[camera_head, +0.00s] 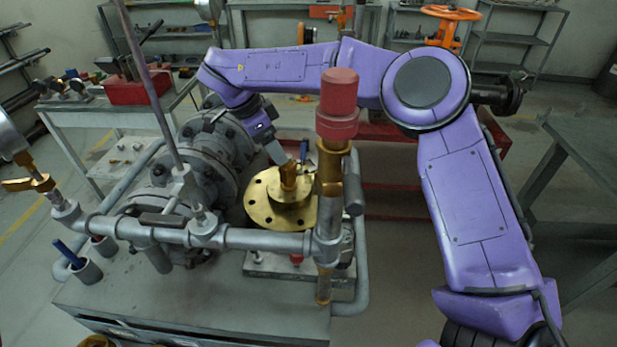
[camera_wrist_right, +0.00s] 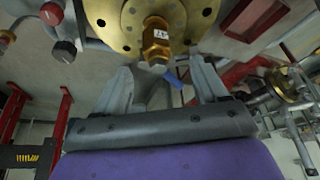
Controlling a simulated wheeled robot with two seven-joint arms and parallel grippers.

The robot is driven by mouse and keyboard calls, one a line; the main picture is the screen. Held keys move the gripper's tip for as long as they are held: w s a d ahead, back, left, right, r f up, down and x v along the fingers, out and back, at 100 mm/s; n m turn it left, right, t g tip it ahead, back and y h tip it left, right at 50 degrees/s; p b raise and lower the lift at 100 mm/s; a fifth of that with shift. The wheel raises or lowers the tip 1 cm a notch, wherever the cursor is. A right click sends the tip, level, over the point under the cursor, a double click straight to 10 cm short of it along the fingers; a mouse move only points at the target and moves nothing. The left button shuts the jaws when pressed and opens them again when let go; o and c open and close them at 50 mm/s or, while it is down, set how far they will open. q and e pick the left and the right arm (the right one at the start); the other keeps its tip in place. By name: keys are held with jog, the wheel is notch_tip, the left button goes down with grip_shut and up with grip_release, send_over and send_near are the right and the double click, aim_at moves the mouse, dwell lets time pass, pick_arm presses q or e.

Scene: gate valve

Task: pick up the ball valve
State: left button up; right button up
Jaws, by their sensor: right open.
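A small brass fitting (camera_head: 288,180), which looks like the ball valve, stands upright on a round brass flange (camera_head: 262,212) in the head view. The right wrist view shows its hexagonal body with a white label (camera_wrist_right: 157,42) against the flange. My right gripper (camera_head: 277,152) comes down from the upper left, just above and beside the fitting. In the wrist view its two fingers (camera_wrist_right: 162,78) are spread apart, with the fitting just beyond the gap and nothing held. A blue piece (camera_wrist_right: 174,79) shows near the fitting; I cannot tell whether it belongs to it. My left gripper is not in view.
A pipe assembly (camera_head: 265,242) crosses in front of the flange, and a vertical brass pipe with a red cap (camera_head: 338,105) stands close to its right. A large bolted grey valve body (camera_head: 215,145) is at the left. Shelves and a side table (camera_head: 580,145) stand farther away.

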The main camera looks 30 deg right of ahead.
aim_at(284, 166)
jog(key=x, duration=0.9)
jog(key=shift+s+a+f+p, duration=0.1)
jog(key=shift+s+f+p, duration=0.2)
jog(key=shift+f+p, duration=0.15)
grip_shut()
notch_tip(284, 166, up, 5)
jog(key=p, duration=0.5)
jog(key=shift+w+f+p, duration=0.1)
jog(key=shift+f+p, duration=0.15)
jog(key=shift+p, duration=0.1)
jog(key=s+a+r+p, duration=0.2)
jog(key=a+r+p, duration=1.1)
jog(key=a, duration=0.1)
jog(key=shift+d, duration=0.1)
